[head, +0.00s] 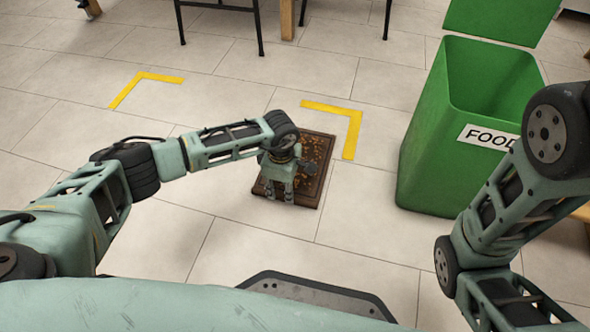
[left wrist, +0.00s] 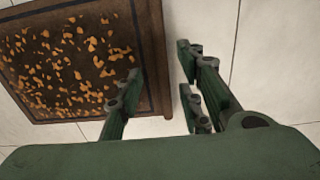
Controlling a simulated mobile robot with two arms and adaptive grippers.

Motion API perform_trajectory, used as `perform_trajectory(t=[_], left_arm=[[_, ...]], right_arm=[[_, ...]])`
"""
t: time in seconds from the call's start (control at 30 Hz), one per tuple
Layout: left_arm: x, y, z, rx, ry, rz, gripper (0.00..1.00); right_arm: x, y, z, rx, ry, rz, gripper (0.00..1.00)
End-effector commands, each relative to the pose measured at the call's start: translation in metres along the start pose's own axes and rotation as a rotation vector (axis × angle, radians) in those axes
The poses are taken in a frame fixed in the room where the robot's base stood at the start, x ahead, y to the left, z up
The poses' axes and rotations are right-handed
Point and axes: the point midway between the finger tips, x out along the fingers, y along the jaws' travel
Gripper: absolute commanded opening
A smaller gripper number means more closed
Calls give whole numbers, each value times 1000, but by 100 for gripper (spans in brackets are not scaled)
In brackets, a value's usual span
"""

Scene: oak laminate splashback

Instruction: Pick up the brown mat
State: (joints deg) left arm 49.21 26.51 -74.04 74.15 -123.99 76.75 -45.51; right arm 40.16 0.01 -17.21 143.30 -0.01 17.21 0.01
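The brown mat (head: 312,187) lies flat on the tiled floor, dark brown with a border and a centre of orange flecks. It fills the upper left of the left wrist view (left wrist: 70,70). My left gripper (head: 279,188) points down at the mat's near left part in the head view and hides some of it. In the left wrist view the gripper (left wrist: 160,75) is open and empty. One finger is over the mat, and the opposite fingers are past its edge over the floor. I cannot tell whether the fingers touch anything. My right gripper is out of view.
A green bin (head: 430,150) with an open lid and a FOOD label stands right of the mat. Yellow corner marks (head: 350,132) are on the floor behind the mat. Furniture legs (head: 287,20) stand at the back. The floor left of the mat is clear.

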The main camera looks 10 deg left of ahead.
Motion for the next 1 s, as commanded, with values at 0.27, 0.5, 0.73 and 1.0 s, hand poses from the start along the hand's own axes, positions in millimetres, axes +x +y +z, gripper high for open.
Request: perform_trajectory(t=[0.27, 0.5, 0.73, 1.0], left_arm=[[37, -3, 1, -1, -1, -2, 34], [35, -3, 1, -1, -1, -1, 34], [35, -3, 1, -1, -1, -1, 15], [35, -3, 1, -1, -1, -1, 0]], right_arm=[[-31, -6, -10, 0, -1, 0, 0], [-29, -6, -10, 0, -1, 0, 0], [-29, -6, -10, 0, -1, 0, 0], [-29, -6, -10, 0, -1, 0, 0]])
